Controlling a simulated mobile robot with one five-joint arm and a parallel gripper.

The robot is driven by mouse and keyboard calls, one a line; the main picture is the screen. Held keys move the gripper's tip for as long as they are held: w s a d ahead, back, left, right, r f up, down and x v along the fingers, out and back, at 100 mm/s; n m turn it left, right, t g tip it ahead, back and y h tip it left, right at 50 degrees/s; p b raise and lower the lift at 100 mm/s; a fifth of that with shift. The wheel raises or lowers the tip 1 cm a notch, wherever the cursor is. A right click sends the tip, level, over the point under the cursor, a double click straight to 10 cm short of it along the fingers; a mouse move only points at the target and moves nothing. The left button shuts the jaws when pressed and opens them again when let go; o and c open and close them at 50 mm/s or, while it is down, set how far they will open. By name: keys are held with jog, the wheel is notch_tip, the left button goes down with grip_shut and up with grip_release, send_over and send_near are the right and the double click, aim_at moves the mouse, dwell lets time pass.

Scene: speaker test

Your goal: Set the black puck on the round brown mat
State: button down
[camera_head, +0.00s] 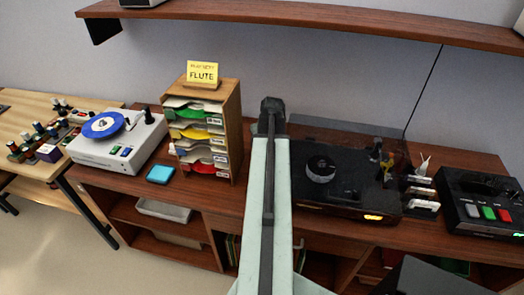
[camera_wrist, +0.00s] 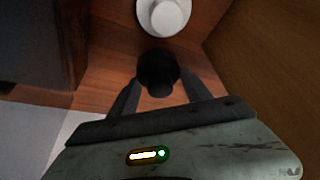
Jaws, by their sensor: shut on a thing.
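My gripper (camera_wrist: 160,84) is shut on the black puck (camera_wrist: 157,68) in the wrist view. The puck is a dark round piece between the two dark fingertips, above or on a reddish-brown wooden surface; I cannot tell whether it touches. In the head view my arm reaches up the middle of the picture, its dark end (camera_head: 271,108) in front of the back wall. The puck is hidden or not distinct there. I cannot make out a round brown mat in either view.
A white round object (camera_wrist: 164,15) stands just beyond the puck. In the head view, a wooden paper sorter (camera_head: 231,130) is left of my arm, a black device (camera_head: 345,195) right of it. A white turntable (camera_head: 118,150) stands further left. A shelf (camera_head: 300,15) hangs above.

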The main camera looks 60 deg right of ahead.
notch_tip(320, 180, down, 3)
jog(key=shift+f+b, duration=0.1)
jog(key=shift+b, duration=0.9)
jog(key=shift+r, duration=0.25)
jog(key=shift+f, duration=0.25)
jog(key=shift+c, duration=2.3)
grip_release()
jog(key=shift+r, duration=0.1)
